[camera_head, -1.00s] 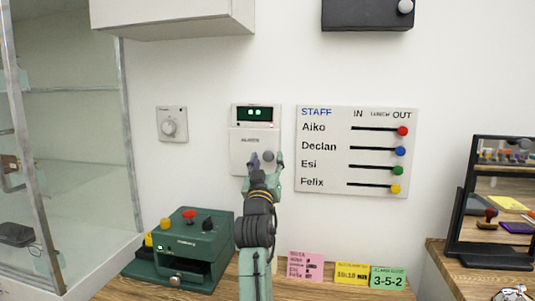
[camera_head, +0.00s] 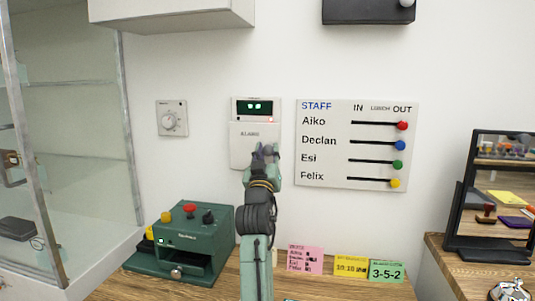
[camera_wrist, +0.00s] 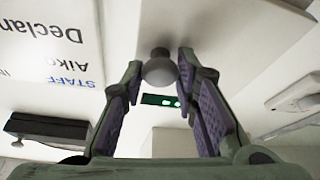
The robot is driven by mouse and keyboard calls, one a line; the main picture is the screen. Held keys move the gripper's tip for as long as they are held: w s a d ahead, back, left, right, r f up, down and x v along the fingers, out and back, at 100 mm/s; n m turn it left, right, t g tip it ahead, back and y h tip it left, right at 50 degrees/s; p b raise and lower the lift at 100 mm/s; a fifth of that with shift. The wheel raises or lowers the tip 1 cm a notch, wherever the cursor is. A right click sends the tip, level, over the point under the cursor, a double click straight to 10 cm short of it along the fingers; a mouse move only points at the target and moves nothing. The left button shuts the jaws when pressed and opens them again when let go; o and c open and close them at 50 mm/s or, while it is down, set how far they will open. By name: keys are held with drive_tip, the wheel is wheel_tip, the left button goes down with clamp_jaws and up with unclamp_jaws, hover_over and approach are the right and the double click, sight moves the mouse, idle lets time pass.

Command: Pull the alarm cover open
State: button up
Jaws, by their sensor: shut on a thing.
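The alarm unit is a white wall box with a dark green-lit display (camera_head: 255,107) at its top. Its cover (camera_head: 242,155), a white panel with dark lettering, lies below the display and looks closed in the head view. A round grey knob (camera_wrist: 160,68) sits at the cover's lower right. My gripper (camera_head: 265,156) reaches up from below to this knob and hides part of it in the head view. The display shows behind the fingers.
A staff board (camera_head: 355,145) with coloured sliders hangs to the right. A dial (camera_head: 171,119) is on the wall to the left. A green machine (camera_head: 190,240) and several coloured notes (camera_head: 304,260) are on the wooden counter below. A glass cabinet (camera_head: 75,150) stands at far left.

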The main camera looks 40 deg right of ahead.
clamp_jaws()
